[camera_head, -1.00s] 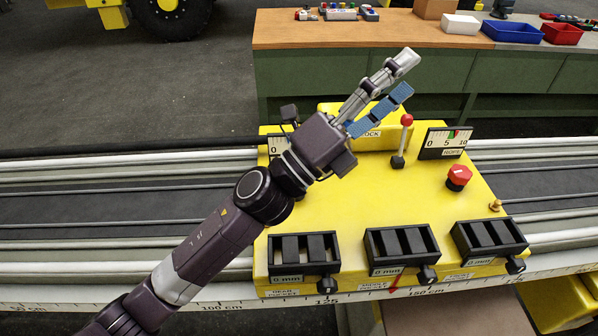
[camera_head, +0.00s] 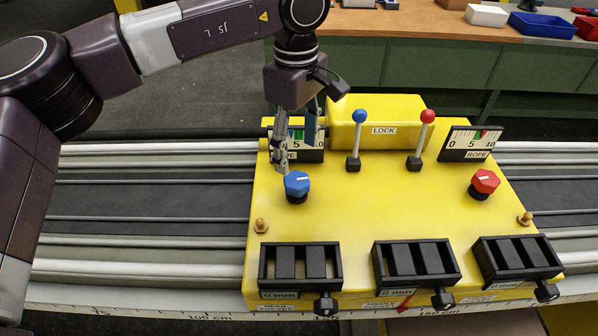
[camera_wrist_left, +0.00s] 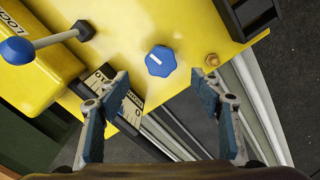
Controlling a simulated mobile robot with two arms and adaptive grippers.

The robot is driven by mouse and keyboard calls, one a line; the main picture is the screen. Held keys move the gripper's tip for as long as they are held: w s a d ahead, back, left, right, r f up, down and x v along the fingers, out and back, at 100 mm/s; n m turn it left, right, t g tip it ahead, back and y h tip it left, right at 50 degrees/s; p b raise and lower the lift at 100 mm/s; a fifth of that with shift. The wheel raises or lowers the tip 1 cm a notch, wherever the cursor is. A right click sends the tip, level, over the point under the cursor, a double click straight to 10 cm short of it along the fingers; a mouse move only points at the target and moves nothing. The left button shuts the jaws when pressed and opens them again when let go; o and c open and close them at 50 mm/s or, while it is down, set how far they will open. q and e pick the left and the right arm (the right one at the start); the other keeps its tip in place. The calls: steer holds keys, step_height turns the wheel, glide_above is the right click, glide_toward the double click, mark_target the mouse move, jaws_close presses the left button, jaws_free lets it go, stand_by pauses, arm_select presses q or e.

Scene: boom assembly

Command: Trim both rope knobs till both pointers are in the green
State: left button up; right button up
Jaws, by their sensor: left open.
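The blue knob (camera_head: 296,186) with a white mark stands on the left of the yellow console (camera_head: 390,205). It also shows in the left wrist view (camera_wrist_left: 160,61), beyond my fingertips. The red knob (camera_head: 484,183) stands on the right. My left gripper (camera_head: 297,154) points down, open and empty, just behind and above the blue knob; its fingers show apart in the wrist view (camera_wrist_left: 158,85). The left rope gauge (camera_head: 308,155) is partly hidden by my fingers. The right rope gauge (camera_head: 468,144) has a green patch right of 5. I cannot read either pointer clearly. My right gripper is out of view.
A blue-topped lever (camera_head: 357,136) and a red-topped lever (camera_head: 424,138) stand between the knobs, before the yellow LOCK box (camera_head: 385,109). Black slotted holders (camera_head: 300,267) line the front edge. A wooden bench (camera_head: 410,22) with bins is behind.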

mark_target(297, 179)
arm_select(q)
step_height(297, 179, down, 7)
steer(key=shift+a+r+p, duration=0.1)
steer(key=shift+r+p, duration=0.05)
steer(key=shift+p, duration=0.75)
steer(key=shift+s+f, duration=0.1)
steer(key=shift+f, duration=0.3)
steer(key=shift+c, duration=0.7)
steer(key=c, duration=1)
